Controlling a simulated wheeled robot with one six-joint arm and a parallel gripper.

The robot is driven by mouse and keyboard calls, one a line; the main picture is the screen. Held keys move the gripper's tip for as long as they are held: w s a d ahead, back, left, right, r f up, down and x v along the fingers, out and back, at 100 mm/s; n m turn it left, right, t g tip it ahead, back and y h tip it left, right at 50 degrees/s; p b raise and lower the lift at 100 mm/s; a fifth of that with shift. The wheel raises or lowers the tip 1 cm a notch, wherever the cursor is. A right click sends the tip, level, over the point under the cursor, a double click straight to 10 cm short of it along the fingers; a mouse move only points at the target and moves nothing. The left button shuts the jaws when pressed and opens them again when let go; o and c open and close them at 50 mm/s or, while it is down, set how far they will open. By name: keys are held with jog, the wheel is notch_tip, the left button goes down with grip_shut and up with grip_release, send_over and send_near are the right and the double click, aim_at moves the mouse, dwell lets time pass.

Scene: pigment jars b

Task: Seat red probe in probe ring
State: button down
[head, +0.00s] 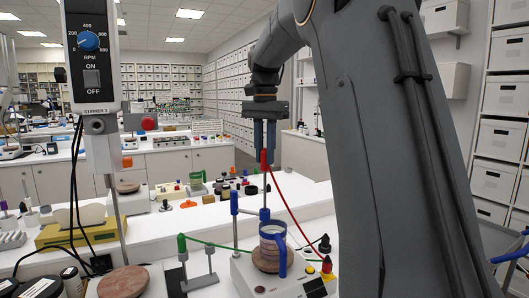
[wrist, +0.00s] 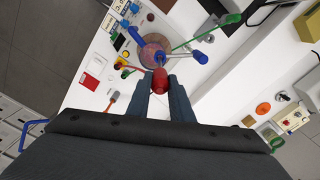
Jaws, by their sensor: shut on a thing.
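My gripper (head: 265,157) is shut on the red probe (head: 264,168) and holds it upright, with its red handle between the fingers. Its thin shaft points down over a blue-handled beaker (head: 284,262). In the wrist view the probe's red handle (wrist: 160,82) sits between my fingertips (wrist: 160,78). A blue-topped post (head: 234,202) with a side arm stands left of the shaft. In the wrist view a small blue ring (wrist: 160,57) shows at the arm's end, close to the probe's far end. Whether the tip is inside or above the ring I cannot tell.
The beaker stands on a round brown plate on a white stirrer (head: 258,280). A red cable runs from the probe to the stirrer's right side. Small jars and a yellow tray (head: 75,232) are nearby.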

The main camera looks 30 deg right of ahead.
aim_at(265, 191)
jog(key=shift+f+b, duration=2.85)
jog(key=shift+f, duration=3.15)
jog(key=c, duration=1.5)
grip_release()
jog(key=shift+r+b, duration=1)
jog(key=shift+r, duration=2.9)
